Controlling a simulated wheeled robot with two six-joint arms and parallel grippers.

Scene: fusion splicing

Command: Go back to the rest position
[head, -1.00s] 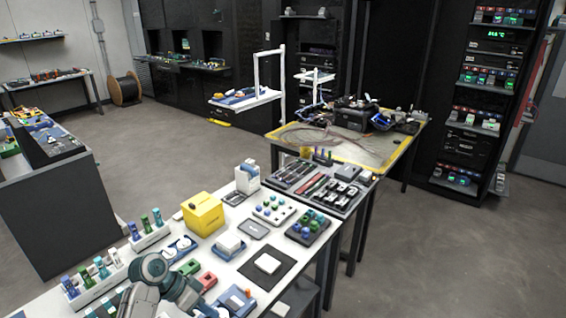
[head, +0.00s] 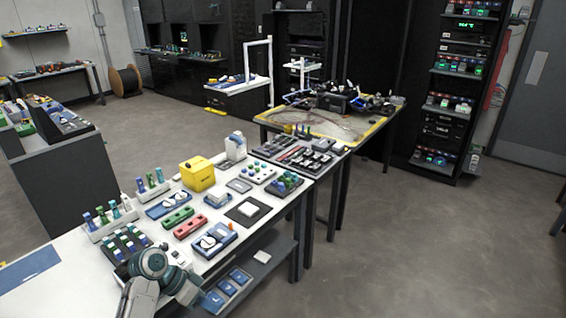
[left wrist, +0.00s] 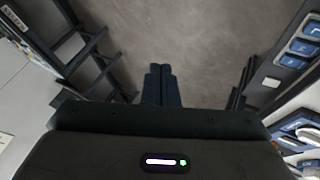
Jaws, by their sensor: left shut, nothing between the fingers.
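My left arm shows at the bottom of the head view, beside the near edge of the white bench (head: 75,262). Its gripper fingers are not clear there. In the left wrist view my left gripper (left wrist: 158,85) is shut, its two dark fingers side by side with nothing between them, pointing over the bare grey floor (left wrist: 185,38). My right gripper is in neither view.
The bench carries a yellow box (head: 197,174), a red block (head: 190,226), a green block (head: 177,218) and racks of coloured bottles. A lower shelf (head: 262,270) holds blue trays (head: 240,275). A yellow-edged worktable (head: 320,125) stands behind. Floor on the right is clear.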

